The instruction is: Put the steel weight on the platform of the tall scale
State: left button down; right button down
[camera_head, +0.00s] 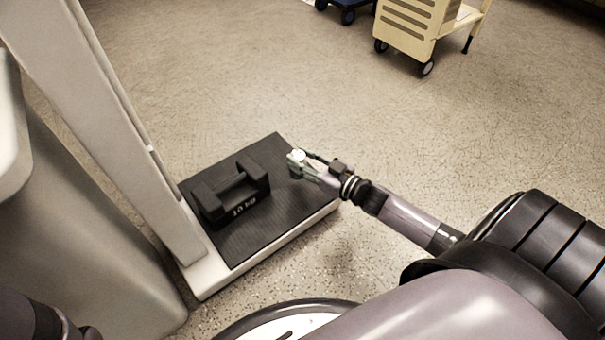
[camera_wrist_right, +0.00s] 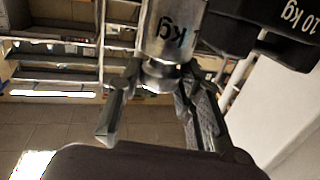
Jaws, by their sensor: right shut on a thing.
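The tall scale's platform (camera_head: 284,208) is a black ribbed plate on a pale base, at the foot of a pale column (camera_head: 115,130) in the head view. My right gripper (camera_head: 303,165) is over the platform's far right edge. In the right wrist view my right gripper (camera_wrist_right: 158,82) is shut on the narrow neck of the steel weight (camera_wrist_right: 172,30), a shiny cylinder marked "kg". The weight looks small and bright in the head view (camera_head: 297,156). Whether it touches the platform, I cannot tell. My left gripper is not in view.
A black block weight with a handle, marked 10 kg (camera_head: 230,190), stands on the left half of the platform. It shows at the upper right in the wrist view (camera_wrist_right: 275,25). The platform's right part is bare. A cream cart (camera_head: 420,30) stands far off on open floor.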

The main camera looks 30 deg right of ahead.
jog(key=shift+w+f+b, duration=0.1)
jog(key=shift+f+b, duration=1.65)
jog(key=shift+f, duration=0.5)
jog(key=shift+r, duration=0.1)
jog(key=c, duration=1.6)
grip_release()
jog(key=shift+f, duration=0.3)
jog(key=o, duration=0.5)
jog(key=shift+r, duration=0.1)
